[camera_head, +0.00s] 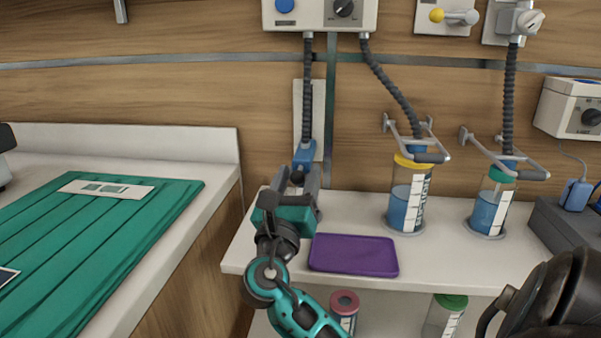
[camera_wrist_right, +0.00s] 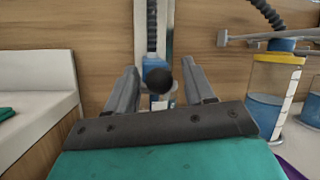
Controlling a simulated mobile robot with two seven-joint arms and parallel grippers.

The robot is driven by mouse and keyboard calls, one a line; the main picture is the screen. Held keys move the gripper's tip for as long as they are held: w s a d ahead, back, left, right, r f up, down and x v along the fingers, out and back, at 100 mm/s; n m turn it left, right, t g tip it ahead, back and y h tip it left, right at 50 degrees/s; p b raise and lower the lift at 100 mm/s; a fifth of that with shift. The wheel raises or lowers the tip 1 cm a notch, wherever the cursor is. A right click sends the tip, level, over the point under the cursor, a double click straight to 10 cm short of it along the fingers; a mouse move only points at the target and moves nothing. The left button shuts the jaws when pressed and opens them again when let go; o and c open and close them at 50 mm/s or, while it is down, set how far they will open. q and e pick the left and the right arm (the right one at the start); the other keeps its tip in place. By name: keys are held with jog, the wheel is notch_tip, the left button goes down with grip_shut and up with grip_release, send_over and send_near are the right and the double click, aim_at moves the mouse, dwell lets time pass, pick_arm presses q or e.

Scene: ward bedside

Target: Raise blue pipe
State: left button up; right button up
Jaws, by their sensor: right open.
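The blue pipe (camera_head: 304,154) is the blue end piece hanging from a dark ribbed hose, in front of a pale wall strip. My right gripper (camera_head: 298,178) is open at its lower end, with the fingers pointing toward the wall. In the right wrist view the blue pipe (camera_wrist_right: 154,63) shows between the open fingers (camera_wrist_right: 160,68), with a dark round part below it. I see a gap on both sides; contact is not clear. The gripper hides the pipe's lowest part in the head view.
A purple tray (camera_head: 352,255) lies on the white shelf (camera_head: 450,256) right of my gripper. Two canisters with blue liquid, one yellow-topped (camera_head: 407,196) and one green-topped (camera_head: 490,209), stand under metal brackets. A bed with a green cover (camera_head: 110,225) is at left.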

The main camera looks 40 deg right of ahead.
jog(key=shift+d, duration=0.15)
jog(key=shift+c, duration=0.2)
grip_shut()
dwell(0.4)
jog(key=shift+r, duration=0.1)
